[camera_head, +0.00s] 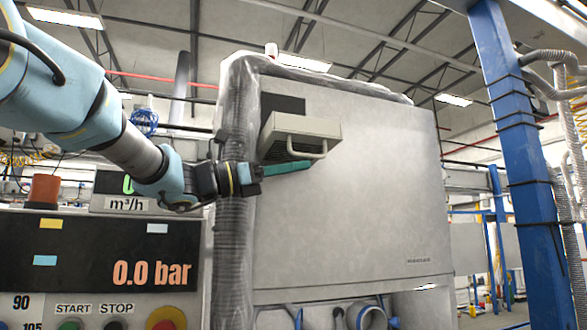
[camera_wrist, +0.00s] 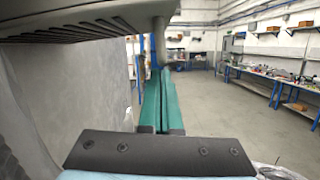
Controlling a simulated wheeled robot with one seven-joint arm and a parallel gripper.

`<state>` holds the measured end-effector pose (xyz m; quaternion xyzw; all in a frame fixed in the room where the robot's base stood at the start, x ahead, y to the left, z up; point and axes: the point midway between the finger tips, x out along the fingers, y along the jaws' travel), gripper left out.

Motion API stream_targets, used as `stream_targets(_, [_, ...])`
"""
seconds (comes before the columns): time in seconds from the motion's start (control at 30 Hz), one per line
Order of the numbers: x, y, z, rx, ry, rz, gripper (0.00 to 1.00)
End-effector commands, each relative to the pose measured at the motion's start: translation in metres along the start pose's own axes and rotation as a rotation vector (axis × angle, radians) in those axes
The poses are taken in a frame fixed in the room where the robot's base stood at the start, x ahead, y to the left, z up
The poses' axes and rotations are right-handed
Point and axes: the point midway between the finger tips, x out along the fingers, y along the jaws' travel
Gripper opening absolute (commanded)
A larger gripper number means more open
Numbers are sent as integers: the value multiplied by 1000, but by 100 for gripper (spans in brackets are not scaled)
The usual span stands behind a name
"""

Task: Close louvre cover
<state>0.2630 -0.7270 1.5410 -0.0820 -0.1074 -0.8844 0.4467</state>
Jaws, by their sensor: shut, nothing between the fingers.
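The louvre cover (camera_head: 318,127) is a beige panel with a bar handle (camera_head: 322,152) on its front. It stands out from the upper part of a grey cabinet (camera_head: 350,220), swung open, with a dark opening (camera_head: 283,104) above and behind it. My gripper (camera_head: 308,165) is shut and empty, its teal fingers just below the cover near the handle. In the wrist view the fingers (camera_wrist: 161,100) lie together, and the slatted cover (camera_wrist: 75,28) hangs above them. The handle's post (camera_wrist: 160,42) comes down close to the fingertips; I cannot tell whether they touch.
A ribbed hose (camera_head: 236,190) runs up the cabinet's left edge, behind my wrist. A control panel (camera_head: 100,262) with a pressure display stands at left. A blue post (camera_head: 520,150) stands at right. In the wrist view, open floor (camera_wrist: 225,115) and benches lie beyond.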

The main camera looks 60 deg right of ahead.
Motion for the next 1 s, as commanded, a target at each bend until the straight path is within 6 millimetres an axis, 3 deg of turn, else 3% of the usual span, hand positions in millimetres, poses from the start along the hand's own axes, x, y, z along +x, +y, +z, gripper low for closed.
stream_targets(1.0, [-3, 3, 16, -75, -3, 18, 0])
